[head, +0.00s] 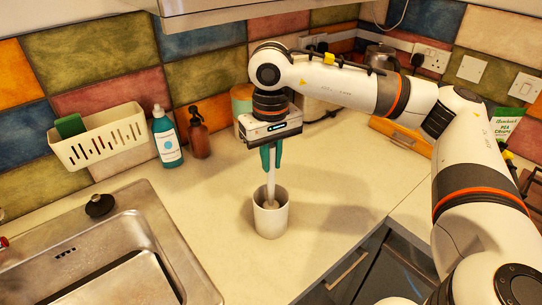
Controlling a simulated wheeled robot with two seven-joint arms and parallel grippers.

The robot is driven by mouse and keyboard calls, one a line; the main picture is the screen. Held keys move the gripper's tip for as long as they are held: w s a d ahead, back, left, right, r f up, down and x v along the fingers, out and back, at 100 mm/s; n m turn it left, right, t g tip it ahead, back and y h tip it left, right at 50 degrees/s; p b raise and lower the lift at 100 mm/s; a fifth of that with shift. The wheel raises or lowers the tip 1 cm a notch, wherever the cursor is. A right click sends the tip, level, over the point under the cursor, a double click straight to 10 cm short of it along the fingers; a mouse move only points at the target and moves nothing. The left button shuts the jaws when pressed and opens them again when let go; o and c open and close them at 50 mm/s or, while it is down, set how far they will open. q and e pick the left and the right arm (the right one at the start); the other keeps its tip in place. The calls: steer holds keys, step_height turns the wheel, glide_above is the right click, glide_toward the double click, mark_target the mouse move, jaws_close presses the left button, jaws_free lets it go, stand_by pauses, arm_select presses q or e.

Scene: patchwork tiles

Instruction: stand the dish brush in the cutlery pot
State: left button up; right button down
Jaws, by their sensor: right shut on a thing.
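The cutlery pot (270,219) is a white round pot standing on the pale worktop, right of the sink. The dish brush (271,188) is white and upright, with its lower end inside the pot's mouth. My right gripper (271,160) is above the pot, pointing down, with its teal fingers shut on the upper part of the brush. The brush's lower end is hidden by the pot's wall, so I cannot tell whether it touches the bottom. My left gripper is not in the picture.
Worktop right of the pot is clear.

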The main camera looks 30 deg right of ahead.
steer(key=c, duration=1.3)
jaws_free()
step_height(320, 180, up, 11)
steer(key=shift+r, duration=0.55)
steer(key=shift+f, duration=0.1)
